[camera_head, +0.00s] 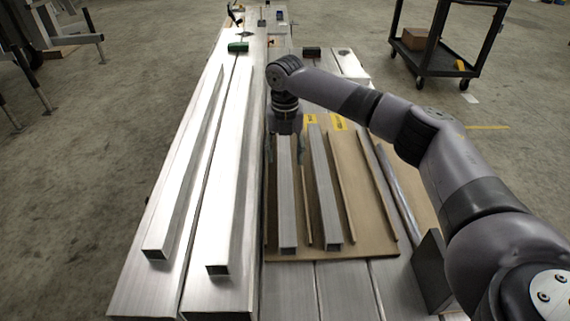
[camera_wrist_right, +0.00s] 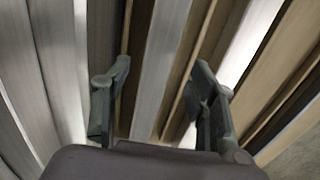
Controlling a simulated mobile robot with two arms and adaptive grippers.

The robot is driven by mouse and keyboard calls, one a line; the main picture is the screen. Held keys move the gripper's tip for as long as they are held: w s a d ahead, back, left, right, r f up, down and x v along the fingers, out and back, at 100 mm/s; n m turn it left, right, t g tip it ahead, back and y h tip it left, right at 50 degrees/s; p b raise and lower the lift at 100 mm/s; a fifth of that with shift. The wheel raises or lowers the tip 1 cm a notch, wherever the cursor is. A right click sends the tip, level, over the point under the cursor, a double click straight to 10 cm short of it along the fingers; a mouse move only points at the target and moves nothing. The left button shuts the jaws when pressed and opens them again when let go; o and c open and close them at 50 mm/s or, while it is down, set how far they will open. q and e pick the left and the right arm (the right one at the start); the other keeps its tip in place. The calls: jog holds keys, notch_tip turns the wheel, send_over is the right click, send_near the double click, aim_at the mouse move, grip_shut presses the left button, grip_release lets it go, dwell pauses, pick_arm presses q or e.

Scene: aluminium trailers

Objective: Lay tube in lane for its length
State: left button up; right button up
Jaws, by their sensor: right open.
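A brown lane board (camera_head: 365,225) with thin raised dividers (camera_head: 341,180) lies on the metal bench. One grey square tube (camera_head: 286,205) lies along its left lane, and another square tube (camera_head: 324,190) lies in the lane to the right. My right gripper (camera_head: 284,152) is open over the far part of the left-lane tube, one finger on each side. In the right wrist view the open fingers (camera_wrist_right: 160,95) straddle this tube (camera_wrist_right: 160,60), with no clear contact. Two longer tubes (camera_head: 190,165) (camera_head: 233,170) lie on the bench left of the board. My left gripper is out of view.
Yellow labels (camera_head: 338,122) mark the board's far end. A dark block (camera_head: 432,272) stands at the near right. A green object (camera_head: 238,47) and small tools are at the far end. A cart (camera_head: 445,50) stands on the floor at right.

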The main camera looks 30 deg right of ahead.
aim_at(285, 171)
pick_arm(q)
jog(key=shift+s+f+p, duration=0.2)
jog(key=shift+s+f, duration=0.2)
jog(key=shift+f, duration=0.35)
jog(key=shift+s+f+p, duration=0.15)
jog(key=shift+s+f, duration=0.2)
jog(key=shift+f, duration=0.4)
pick_arm(e)
jog(key=shift+r, duration=2.7)
